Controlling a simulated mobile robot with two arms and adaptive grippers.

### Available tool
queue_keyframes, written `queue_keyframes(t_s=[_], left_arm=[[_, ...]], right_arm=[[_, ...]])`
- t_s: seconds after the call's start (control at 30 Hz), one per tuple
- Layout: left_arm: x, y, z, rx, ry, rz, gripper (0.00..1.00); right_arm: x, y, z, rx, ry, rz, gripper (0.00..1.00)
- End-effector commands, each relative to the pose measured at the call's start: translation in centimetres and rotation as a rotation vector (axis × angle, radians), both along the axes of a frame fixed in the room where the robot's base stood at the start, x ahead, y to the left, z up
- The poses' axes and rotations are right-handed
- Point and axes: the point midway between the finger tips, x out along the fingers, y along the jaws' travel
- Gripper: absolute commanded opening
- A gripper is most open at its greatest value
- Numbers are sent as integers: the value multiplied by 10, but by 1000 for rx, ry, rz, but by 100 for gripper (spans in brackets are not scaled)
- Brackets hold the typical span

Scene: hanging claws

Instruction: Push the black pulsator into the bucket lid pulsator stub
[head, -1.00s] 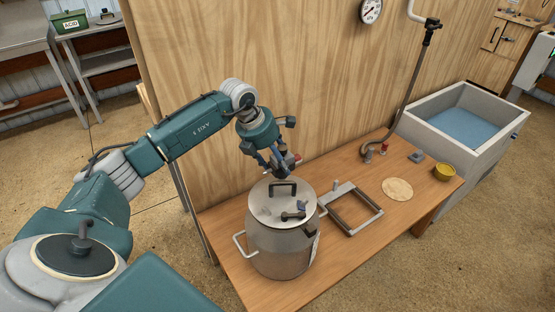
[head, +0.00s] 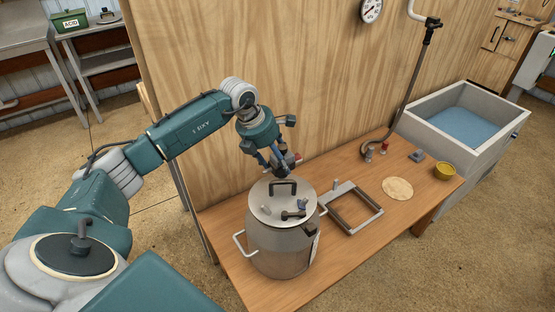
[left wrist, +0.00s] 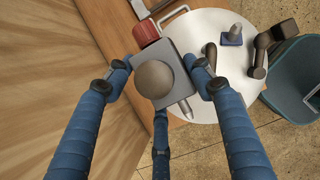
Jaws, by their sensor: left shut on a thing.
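My left gripper (head: 281,166) has its fingers shut around the pulsator (left wrist: 178,65), a grey-black block with a round knob, a red end and a pale nozzle. In the head view the fingers partly hide the pulsator, which is held in the air above the back of the bucket lid (head: 262,205). The lid is pale and round and sits on the metal bucket (head: 272,250). A small grey stub (left wrist: 234,36) with a bluish base stands on the lid, apart from the pulsator. The lid also has a dark arched handle (head: 283,182) and a dark elbow (left wrist: 260,50). My right gripper is not in view.
The bucket stands on a wooden table against a plywood wall (head: 330,70). A water trough (head: 480,160) stands beyond.

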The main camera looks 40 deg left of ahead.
Motion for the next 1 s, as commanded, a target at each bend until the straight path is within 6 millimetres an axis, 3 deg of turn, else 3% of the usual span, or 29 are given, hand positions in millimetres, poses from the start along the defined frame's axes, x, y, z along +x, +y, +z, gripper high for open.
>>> queue_keyframes(t_s=[0.37, 1.0], left_arm=[[1, 0, 0, -1, -4, 0, 14], [1, 0, -19, -1, -4, 0, 14]], right_arm=[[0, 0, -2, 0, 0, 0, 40], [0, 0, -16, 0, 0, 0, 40]])
